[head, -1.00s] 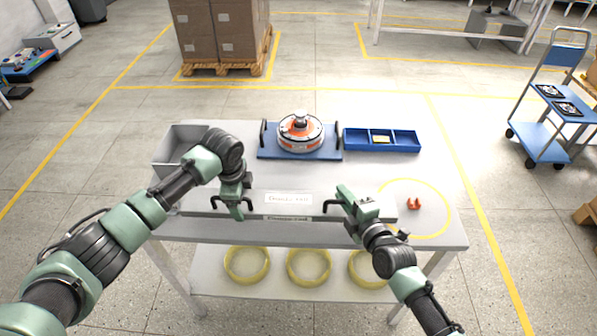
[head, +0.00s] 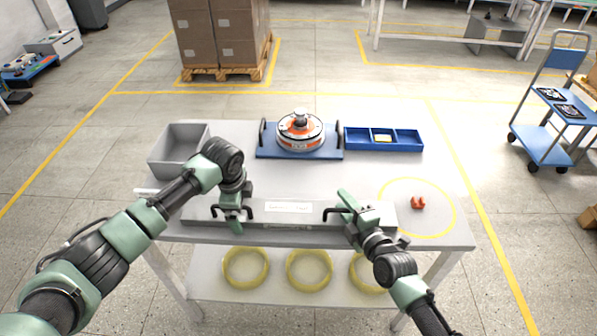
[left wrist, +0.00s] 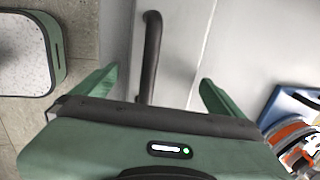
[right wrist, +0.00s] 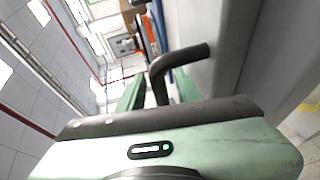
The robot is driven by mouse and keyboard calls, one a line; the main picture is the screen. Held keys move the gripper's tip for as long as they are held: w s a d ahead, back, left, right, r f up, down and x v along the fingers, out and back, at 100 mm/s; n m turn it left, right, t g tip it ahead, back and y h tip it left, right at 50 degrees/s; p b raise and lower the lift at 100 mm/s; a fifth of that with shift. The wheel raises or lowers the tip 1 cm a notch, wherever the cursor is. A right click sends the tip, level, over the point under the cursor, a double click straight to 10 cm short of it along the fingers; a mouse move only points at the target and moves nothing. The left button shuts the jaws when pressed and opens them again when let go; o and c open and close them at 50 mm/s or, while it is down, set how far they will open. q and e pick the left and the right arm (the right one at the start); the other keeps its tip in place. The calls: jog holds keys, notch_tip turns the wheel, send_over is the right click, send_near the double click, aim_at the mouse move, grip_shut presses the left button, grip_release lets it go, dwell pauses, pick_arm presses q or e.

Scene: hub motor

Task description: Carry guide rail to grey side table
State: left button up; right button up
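The guide rail (head: 305,236) is a long grey bar with a white label, lying along the front of the white table (head: 440,180). A black handle stands near each end. My left gripper (head: 232,213) is at the left handle; in the left wrist view its fingers are spread, with the handle (left wrist: 151,55) between them. My right gripper (head: 347,208) is at the right handle; in the right wrist view the handle (right wrist: 180,58) stands between its parted fingers. A low grey stand (head: 497,36) is far off at upper right; I cannot tell whether it is the grey side table.
A grey bin (head: 160,160), a blue plate carrying a hub motor (head: 300,130), a blue divided tray (head: 407,140) and a small orange part (head: 418,203) are on the table. Yellow rings lie on its lower shelf. A blue cart (head: 545,135) stands at right. Open floor lies between.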

pick_arm(q)
jog(key=shift+r, duration=0.2)
jog(key=r, duration=0.3)
jog(key=s+r, duration=0.1)
jog(key=r, duration=0.3)
jog(key=s+r, duration=0.1)
jog(key=r, duration=0.3)
jog(key=shift+s+r, duration=0.1)
jog(key=shift+r, duration=0.05)
pick_arm(e)
jog(key=shift+s, duration=0.15)
jog(key=v, duration=1.1)
jog(key=shift+s+d, duration=0.2)
jog(key=shift+s, duration=0.1)
